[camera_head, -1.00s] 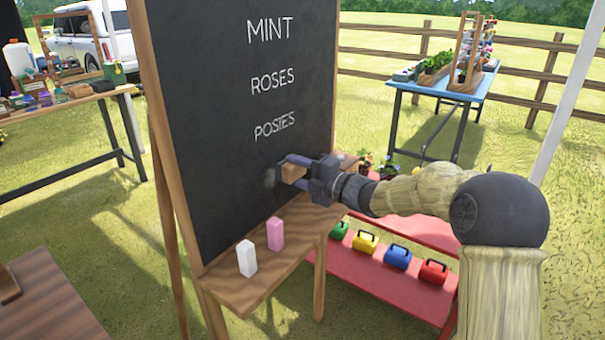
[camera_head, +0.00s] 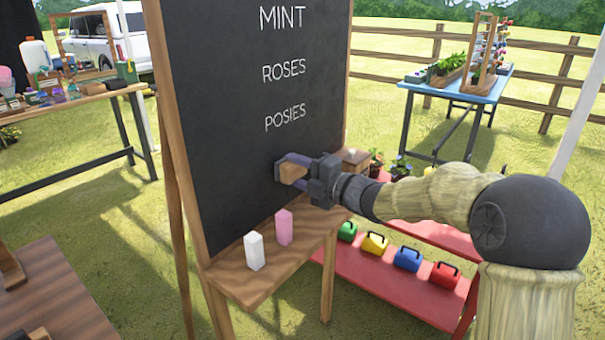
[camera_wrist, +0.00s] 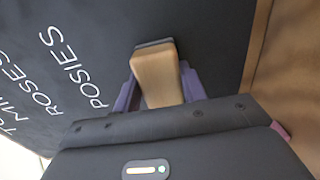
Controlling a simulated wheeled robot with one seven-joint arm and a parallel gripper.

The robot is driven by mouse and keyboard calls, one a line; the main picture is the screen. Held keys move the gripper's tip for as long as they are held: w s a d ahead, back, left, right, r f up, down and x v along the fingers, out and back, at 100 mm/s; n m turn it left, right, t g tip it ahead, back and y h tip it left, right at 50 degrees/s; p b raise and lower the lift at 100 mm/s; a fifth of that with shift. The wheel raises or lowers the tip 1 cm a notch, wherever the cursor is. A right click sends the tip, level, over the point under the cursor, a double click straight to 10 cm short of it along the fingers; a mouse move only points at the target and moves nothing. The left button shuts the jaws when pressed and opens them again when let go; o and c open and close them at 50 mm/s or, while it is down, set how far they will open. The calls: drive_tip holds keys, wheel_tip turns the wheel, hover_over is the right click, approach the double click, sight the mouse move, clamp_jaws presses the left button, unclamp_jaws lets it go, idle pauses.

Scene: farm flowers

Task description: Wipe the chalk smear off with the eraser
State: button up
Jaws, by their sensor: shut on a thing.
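My gripper (camera_head: 296,168) is shut on the eraser (camera_head: 291,174), a wooden block with a dark pad. It holds the eraser at the chalkboard (camera_head: 225,150), below the word POSIES. In the wrist view the eraser (camera_wrist: 157,75) sits between the purple fingers, its dark pad facing the board and seemingly against it. No chalk smear shows on the visible board; the patch behind the eraser and gripper is hidden. The white lettering MINT, ROSES and POSIES stands clear above.
A white chalk block (camera_head: 254,251) and a pink one (camera_head: 284,228) stand on the wooden ledge (camera_head: 250,285) below the board. A red shelf (camera_head: 390,290) with several coloured boxes is behind at the right. A brown table (camera_head: 60,290) is at front left.

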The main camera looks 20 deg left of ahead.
sight(271, 173)
drive_tip(key=shift+s+a+r, duration=0.1)
drive_tip(key=shift+s+a, duration=0.15)
drive_tip(key=shift+s, duration=0.1)
drive_tip(key=shift+s+a+b, duration=0.35)
drive_tip(key=shift+s+b, duration=0.4)
drive_tip(key=shift+s, duration=0.1)
drive_tip(key=shift+s+a+b, duration=0.25)
drive_tip(key=shift+s+b, duration=0.2)
drive_tip(key=shift+s, duration=0.35)
drive_tip(key=shift+d, duration=0.55)
drive_tip(key=shift+b+v, duration=0.4)
drive_tip(key=shift+v, duration=2.15)
